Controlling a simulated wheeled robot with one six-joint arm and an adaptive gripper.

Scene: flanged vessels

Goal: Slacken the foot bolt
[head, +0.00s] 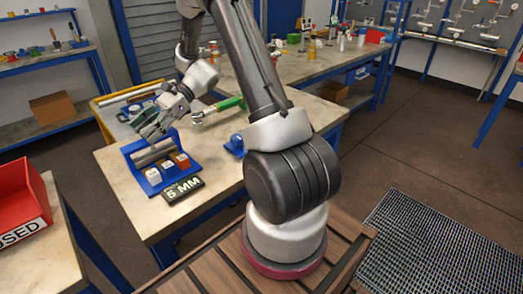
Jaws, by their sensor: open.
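My gripper (152,128) is open, with its fingers pointing down and left, above the back of a blue holder (172,185) on the near workbench. A grey metal cylinder (154,154) lies in the holder, just below the fingers. Contact between the fingers and the cylinder cannot be told. Small white, orange and red-topped blocks sit along the front of the holder. A dark plate reading "5 MM" (183,189) lies in front. A tool with a green handle (230,103) and a metal head lies behind, to the right. I cannot make out a foot bolt.
A small blue object (236,144) stands on the bench beside my arm. A red bin (22,196) sits on another bench at left. A yellow-edged cart (112,98) is behind the gripper. Cluttered benches line the back. The bench's left front corner is bare.

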